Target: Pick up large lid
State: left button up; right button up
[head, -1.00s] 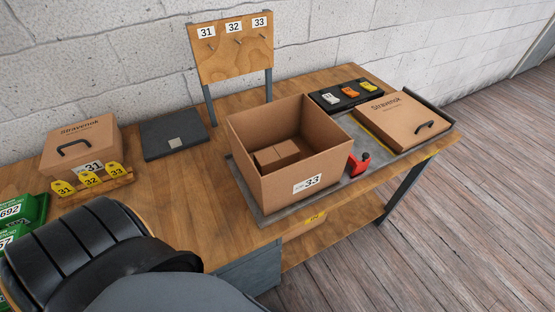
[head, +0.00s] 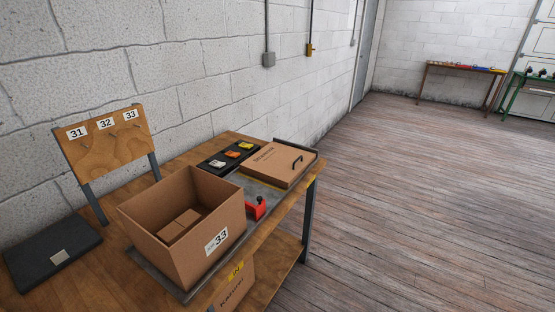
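The large lid (head: 277,164) is a flat brown cardboard lid with printed lettering and a black handle (head: 297,162). It lies in the grey tray at the far right end of the wooden workbench. An open cardboard box (head: 180,249) labelled 33 stands nearer on the same bench, with smaller brown boxes (head: 178,226) inside. Neither of my grippers shows in the head view.
A red tool (head: 256,208) lies between box and lid. A black tray (head: 230,156) with coloured clips lies behind. A board with hooks (head: 107,140) stands at left, above a dark flat plate (head: 50,256). Open wooden floor (head: 420,200) lies to the right.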

aim_at(279, 164)
jog(key=i+l+u, duration=0.2)
jog(key=i+l, duration=0.2)
jog(key=l, duration=0.2)
jog(key=i+l+u, duration=0.2)
jog(key=i+l, duration=0.15)
jog(key=l, duration=0.3)
jog(key=i+l+u, duration=0.1)
jog(key=l, duration=0.25)
jog(key=i+l+u, duration=0.1)
jog(key=i+l, duration=0.15)
jog(key=i+l+u, duration=0.1)
jog(key=l, duration=0.4)
jog(key=i+l, duration=0.15)
jog(key=l, duration=0.2)
jog(key=u, duration=0.05)
